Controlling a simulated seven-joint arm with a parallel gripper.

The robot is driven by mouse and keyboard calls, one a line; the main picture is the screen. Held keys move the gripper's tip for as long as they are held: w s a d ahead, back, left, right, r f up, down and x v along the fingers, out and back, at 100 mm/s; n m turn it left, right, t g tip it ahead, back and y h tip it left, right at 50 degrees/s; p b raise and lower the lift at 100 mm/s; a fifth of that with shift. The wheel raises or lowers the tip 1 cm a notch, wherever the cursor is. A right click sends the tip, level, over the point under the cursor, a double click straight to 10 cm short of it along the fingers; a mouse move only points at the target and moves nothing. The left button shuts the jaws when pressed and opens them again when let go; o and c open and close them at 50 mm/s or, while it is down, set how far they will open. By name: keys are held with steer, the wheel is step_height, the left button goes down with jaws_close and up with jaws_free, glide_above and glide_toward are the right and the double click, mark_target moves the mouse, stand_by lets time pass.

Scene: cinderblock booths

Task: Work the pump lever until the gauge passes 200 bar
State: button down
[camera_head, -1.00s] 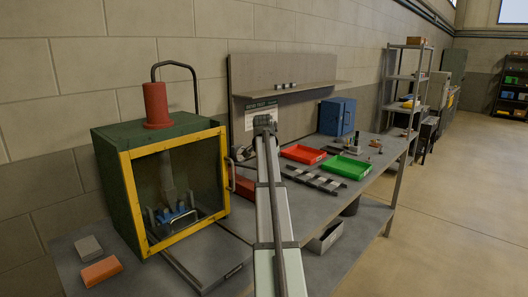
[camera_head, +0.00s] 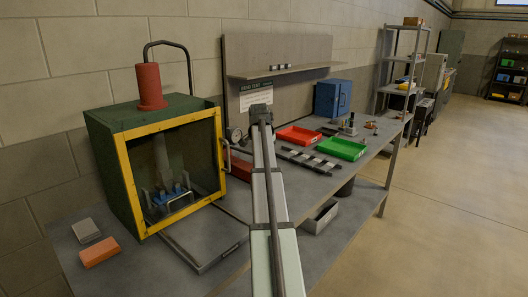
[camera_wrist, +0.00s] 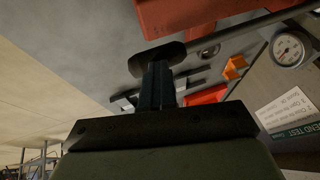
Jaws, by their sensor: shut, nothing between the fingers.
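In the wrist view my gripper (camera_wrist: 158,84) has its dark fingers together, with nothing between them. A black oval grip (camera_wrist: 150,60) lies at the fingertips; whether they touch cannot be told. A grey rod (camera_wrist: 245,30), seemingly the pump lever, runs from the grip to the upper right. A red body (camera_wrist: 200,14), probably the pump, fills the top edge. The round white gauge (camera_wrist: 291,48) is at the right; its reading is too small to tell. In the head view the gauge (camera_head: 236,134) and red body (camera_head: 241,169) show left of my arm, which hides the fingers.
A green box with a yellow frame (camera_head: 122,172) stands at left on the bench, a red cylinder (camera_head: 150,86) on top. Red (camera_head: 298,136) and green (camera_head: 342,149) trays and slotted bars lie right of my arm. A sign board (camera_head: 235,50) stands behind.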

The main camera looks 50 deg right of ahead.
steer(key=v, duration=1.3)
steer(key=shift+d+r, duration=0.25)
steer(key=shift+r, duration=0.35)
steer(key=c, duration=1.8)
jaws_free()
